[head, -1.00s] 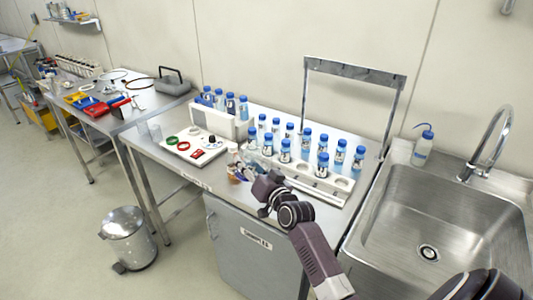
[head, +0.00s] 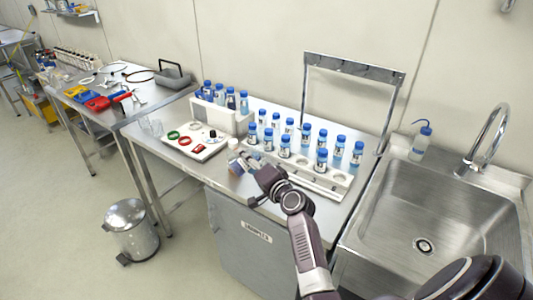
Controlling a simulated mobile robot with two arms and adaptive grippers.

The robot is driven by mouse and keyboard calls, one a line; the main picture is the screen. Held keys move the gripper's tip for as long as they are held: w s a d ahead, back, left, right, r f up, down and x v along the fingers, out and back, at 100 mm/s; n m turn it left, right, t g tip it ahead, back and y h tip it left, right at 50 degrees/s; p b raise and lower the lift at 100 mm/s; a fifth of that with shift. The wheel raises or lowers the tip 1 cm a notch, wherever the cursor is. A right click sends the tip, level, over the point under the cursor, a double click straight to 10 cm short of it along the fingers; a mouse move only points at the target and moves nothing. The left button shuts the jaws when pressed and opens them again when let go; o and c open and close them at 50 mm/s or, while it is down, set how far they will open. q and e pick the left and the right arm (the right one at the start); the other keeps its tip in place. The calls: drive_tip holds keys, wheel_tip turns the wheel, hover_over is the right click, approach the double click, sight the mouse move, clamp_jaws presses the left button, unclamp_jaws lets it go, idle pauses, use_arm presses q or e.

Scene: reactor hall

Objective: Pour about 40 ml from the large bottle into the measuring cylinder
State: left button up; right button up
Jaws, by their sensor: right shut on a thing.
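My right gripper (head: 250,168) is at the front edge area of the steel bench, left of the bottle rack. It is shut on a small-looking bottle (head: 236,166) with pale and orange-brown parts, probably the large bottle. The fingers partly hide it, and its tilt and fill level cannot be made out. I cannot tell whether one is the measuring cylinder. My left gripper is not in view.
Several blue-capped bottles stand in a white rack (head: 338,180) right of my gripper. A white box (head: 213,120) holds more bottles behind. A white tray (head: 204,154) with coloured rings lies left. A sink (head: 450,215) and wash bottle (head: 421,142) are at right.

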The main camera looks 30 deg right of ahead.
drive_tip(key=shift+m, duration=0.3)
drive_tip(key=shift+m, duration=0.5)
drive_tip(key=shift+r+p, duration=0.2)
drive_tip(key=shift+p, duration=0.3)
drive_tip(key=shift+r+m+y+p, duration=0.3)
drive_tip(key=shift+m+p, duration=0.25)
drive_tip(key=shift+m, duration=0.05)
drive_tip(key=shift+a, duration=0.25)
drive_tip(key=shift+a+r+m+p, duration=0.1)
drive_tip(key=shift+r+m+p, duration=0.35)
drive_tip(key=shift+m+p, duration=0.2)
idle(0.7)
drive_tip(key=shift+a, duration=0.25)
idle(0.3)
drive_tip(key=shift+r+p, duration=0.2)
drive_tip(key=shift+p, duration=0.1)
idle(0.5)
